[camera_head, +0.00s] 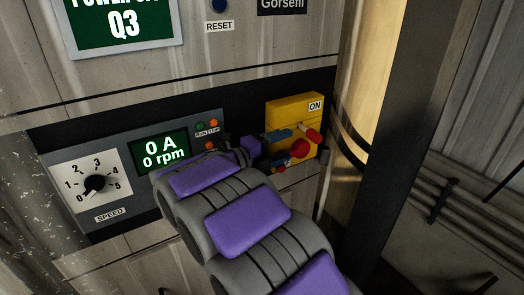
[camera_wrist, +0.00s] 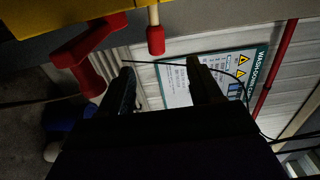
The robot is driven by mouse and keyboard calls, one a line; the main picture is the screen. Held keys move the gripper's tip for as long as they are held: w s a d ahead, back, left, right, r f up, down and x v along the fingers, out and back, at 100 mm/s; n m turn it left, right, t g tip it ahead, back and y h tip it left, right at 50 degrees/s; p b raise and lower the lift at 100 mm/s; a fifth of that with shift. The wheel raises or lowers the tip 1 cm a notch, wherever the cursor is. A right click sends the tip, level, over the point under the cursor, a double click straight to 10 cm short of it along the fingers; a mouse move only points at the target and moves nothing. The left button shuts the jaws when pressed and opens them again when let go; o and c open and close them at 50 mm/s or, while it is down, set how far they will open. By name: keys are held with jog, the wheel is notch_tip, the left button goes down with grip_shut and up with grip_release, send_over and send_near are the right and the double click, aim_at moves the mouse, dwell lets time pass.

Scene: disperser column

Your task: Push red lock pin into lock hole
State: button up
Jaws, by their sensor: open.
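A yellow lock box (camera_head: 283,108) with an ON label is mounted at the right end of the dark panel. It bears a round red knob (camera_head: 299,150). A red-tipped pin with a pale shaft, likely the red lock pin (camera_wrist: 156,41), sticks out from the yellow box (camera_wrist: 38,18) in the wrist view. A red handle (camera_wrist: 82,62) is left of it. My gripper (camera_wrist: 161,80) is open, with nothing seen between its fingers. The pin's tip shows beyond the gap between the fingers, apart from them. In the head view my gripper (camera_head: 279,148) is in front of the box. The lock hole cannot be made out.
A dark panel holds a speed dial (camera_head: 94,184) and a display (camera_head: 161,151) reading 0 A, 0 rpm, left of my arm. A metal post (camera_head: 405,110) stands right of the box. The wrist view shows a warning sign (camera_wrist: 177,86) and a red pipe (camera_wrist: 275,68).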

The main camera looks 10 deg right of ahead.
jog(key=v, duration=0.6)
jog(key=shift+p, duration=0.3)
jog(key=shift+d, duration=0.1)
